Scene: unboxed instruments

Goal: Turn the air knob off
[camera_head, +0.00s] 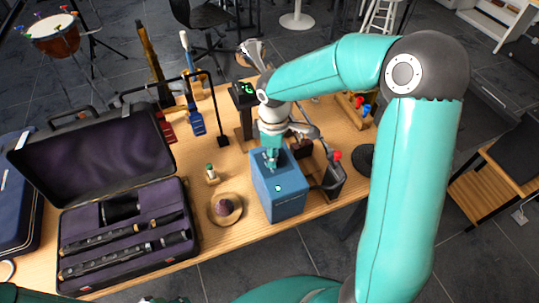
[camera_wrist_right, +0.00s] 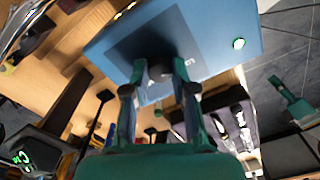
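In the wrist view a small grey round knob (camera_wrist_right: 160,72) lies between the fingertips of this gripper (camera_wrist_right: 160,68). The fingers look apart, one on each side; I cannot tell whether they touch it. The knob is hidden in the head view. My left gripper is not in view.
An open instrument case (camera_head: 80,250) lies at the left of the table (camera_head: 240,160). A brown hat-like object (camera_head: 226,208) and a small green-topped bottle (camera_head: 211,174) stand left of the box. A dark stand with a red ball (camera_head: 337,156) is close at its right.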

